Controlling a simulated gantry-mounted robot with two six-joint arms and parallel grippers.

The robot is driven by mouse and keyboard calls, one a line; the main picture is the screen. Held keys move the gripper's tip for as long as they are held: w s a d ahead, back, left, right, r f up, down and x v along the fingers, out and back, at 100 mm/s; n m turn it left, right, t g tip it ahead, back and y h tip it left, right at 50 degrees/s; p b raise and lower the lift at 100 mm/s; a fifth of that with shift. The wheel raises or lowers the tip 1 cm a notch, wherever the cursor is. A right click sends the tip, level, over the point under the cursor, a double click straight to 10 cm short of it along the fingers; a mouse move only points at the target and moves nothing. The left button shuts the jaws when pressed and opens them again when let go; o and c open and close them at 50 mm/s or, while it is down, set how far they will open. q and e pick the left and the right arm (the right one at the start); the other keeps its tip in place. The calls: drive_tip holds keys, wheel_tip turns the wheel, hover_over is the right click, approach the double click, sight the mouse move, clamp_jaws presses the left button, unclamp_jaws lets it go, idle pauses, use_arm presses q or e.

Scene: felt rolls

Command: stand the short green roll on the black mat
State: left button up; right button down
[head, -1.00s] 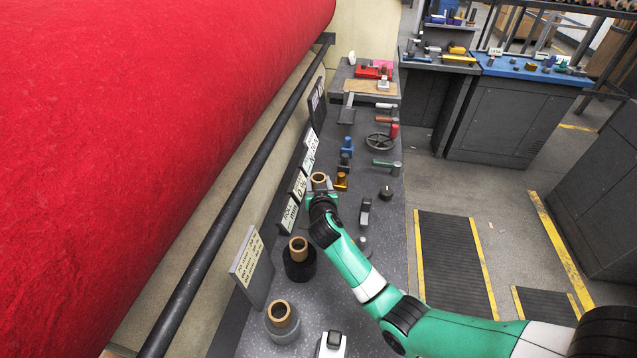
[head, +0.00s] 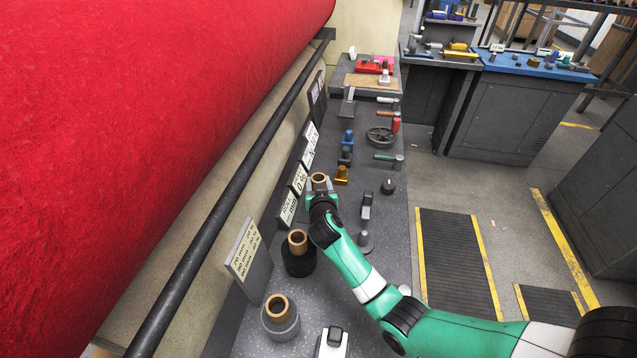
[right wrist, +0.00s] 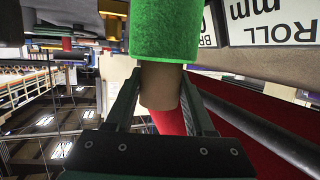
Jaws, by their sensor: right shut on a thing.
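The short green roll (right wrist: 165,30) fills the top middle of the right wrist view, with its bare brown core (right wrist: 160,86) sticking out of it. My right gripper (head: 320,187) is shut on that core, one finger on each side. In the head view the core's open end (head: 319,178) shows between the fingers, while the green felt is hidden behind my gripper. I cannot tell whether the roll touches the bench. I cannot pick out a black mat on the bench. My left gripper is not in view.
A black roll (head: 299,262) and a grey roll (head: 281,322) stand on the bench near me. Label plates (head: 288,209) line the left edge beside a dark rail (head: 225,210). A gold fitting (head: 341,175), clamp (head: 366,205) and black knob (head: 388,187) stand close by.

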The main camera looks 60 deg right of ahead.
drive_tip(key=shift+f, duration=0.25)
drive_tip(key=shift+c, duration=0.9)
unclamp_jaws()
drive_tip(key=p+v, duration=0.9)
drive_tip(key=v, duration=0.2)
drive_tip(key=shift+a, duration=0.25)
drive_tip(key=shift+s+r, duration=0.1)
drive_tip(key=shift+s, duration=0.05)
